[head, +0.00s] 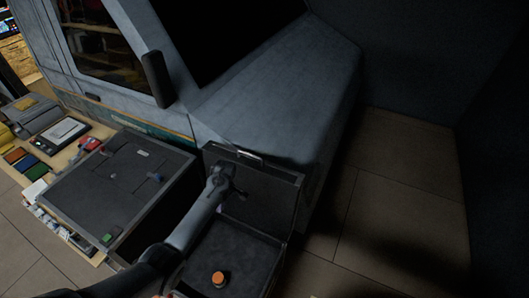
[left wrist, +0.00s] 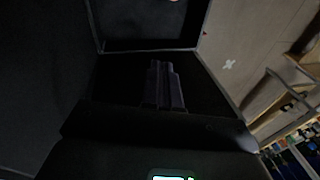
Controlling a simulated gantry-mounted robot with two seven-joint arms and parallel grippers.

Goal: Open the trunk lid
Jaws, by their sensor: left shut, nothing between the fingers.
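The trunk (head: 262,250) is a dark grey box in the lower middle of the head view. Its lid (head: 270,185) stands raised, roughly upright, at the far side, with a light metal latch (head: 250,155) on its top edge. My left gripper (head: 240,194) is shut and empty, in front of the lid's inner face; whether it touches the lid cannot be told. In the left wrist view the closed fingers (left wrist: 164,84) show against a dark panel. My right gripper is not in view.
An orange-topped object (head: 218,279) is inside the trunk. A dark case (head: 110,190) with small items stands left of it, beside a wooden table (head: 70,150) with several items. A grey van (head: 250,90) is close behind. Floor (head: 390,200) at right is clear.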

